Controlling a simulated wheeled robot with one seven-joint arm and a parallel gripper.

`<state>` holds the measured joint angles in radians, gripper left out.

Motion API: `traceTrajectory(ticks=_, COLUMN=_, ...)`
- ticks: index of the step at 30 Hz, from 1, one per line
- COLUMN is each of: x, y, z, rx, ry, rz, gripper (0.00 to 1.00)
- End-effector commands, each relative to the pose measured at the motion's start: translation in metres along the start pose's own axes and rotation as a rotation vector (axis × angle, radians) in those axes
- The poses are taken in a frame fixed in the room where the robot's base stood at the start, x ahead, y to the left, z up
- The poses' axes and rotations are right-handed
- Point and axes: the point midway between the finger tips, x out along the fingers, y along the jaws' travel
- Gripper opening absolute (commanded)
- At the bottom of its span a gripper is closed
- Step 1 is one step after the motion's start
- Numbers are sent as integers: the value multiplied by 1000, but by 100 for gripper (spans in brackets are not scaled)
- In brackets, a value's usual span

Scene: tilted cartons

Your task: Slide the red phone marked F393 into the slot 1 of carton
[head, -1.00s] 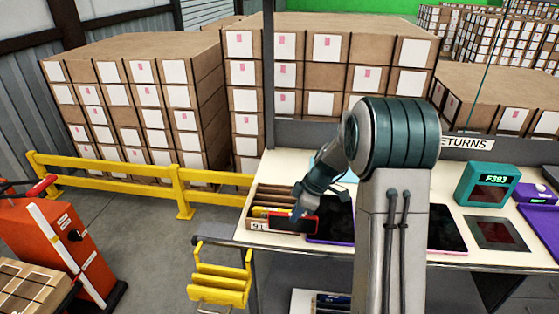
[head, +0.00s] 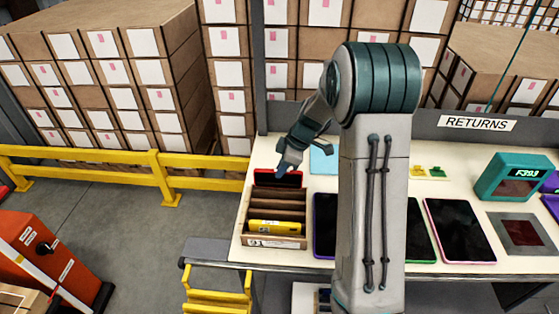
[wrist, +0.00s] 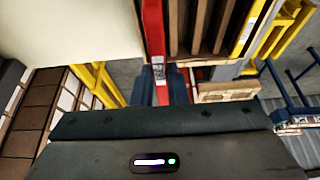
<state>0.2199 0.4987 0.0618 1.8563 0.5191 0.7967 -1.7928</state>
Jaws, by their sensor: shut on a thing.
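The red phone (head: 291,180) is at the far end of the carton, its dark screen facing the camera. My gripper (head: 283,170) is shut on its upper edge. In the wrist view the red phone (wrist: 153,35) runs away from between my fingers (wrist: 162,92), along the left side of the carton's slots. I cannot tell whether its lower edge is inside the farthest slot or just above it. The brown carton (head: 248,212) has several slots with dividers and a label on its near face. A yellow phone (head: 275,227) sits in a near slot. The phone's mark is not readable.
A purple-edged phone (head: 324,225), a green-edged one (head: 418,230) and a pink-edged tablet (head: 458,230) lie right of the carton on the cream table. A yellow rail (head: 90,158) stands left.

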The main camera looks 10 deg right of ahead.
Motion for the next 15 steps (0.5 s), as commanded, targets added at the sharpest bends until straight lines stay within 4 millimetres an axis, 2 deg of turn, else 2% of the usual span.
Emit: traceTrajectory(ticks=15, x=26, y=0, z=10, rx=1, ry=0, rz=-2, gripper=0)
